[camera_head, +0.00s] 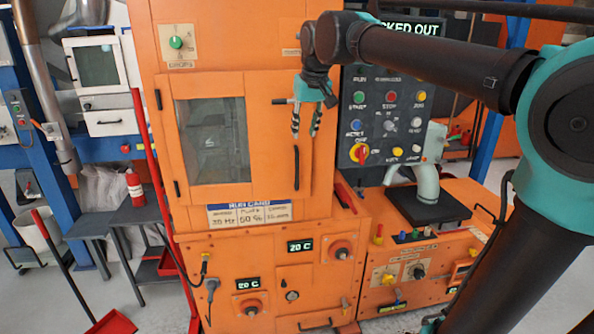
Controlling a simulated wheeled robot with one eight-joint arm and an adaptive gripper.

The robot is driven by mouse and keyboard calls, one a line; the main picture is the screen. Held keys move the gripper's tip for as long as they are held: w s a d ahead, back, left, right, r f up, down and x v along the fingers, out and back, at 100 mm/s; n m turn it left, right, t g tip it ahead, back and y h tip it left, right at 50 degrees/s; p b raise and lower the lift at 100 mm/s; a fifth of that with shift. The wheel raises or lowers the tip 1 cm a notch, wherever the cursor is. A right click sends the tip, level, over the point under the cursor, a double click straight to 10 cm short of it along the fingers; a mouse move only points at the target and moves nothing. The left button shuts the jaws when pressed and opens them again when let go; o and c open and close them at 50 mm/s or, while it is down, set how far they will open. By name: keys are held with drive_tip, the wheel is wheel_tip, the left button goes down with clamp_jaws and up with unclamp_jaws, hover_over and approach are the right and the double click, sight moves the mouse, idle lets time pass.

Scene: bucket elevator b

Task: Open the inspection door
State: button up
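The inspection door (254,150) is an orange panel with a grey window (212,140) on the front of the orange machine. It looks closed, with black hinges along its left side. A dark vertical handle (297,168) is on its right side. A short dark lever (283,101) sticks out above it. My gripper (305,133) points downward in front of the door's right edge, just above the vertical handle in the picture. Its two striped fingers are apart with nothing visible between them. I cannot tell whether it touches the door.
A control panel (388,125) with coloured buttons stands right of the door, partly behind my arm. A grey curved fixture (424,182) sits on the orange bench (473,205). A red pole (158,170) stands left of the machine. Knobs and displays fill the lower front.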

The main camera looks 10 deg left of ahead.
sight(298, 166)
drive_tip(key=x, duration=1.7)
drive_tip(key=shift+w+f, duration=0.1)
clamp_jaws()
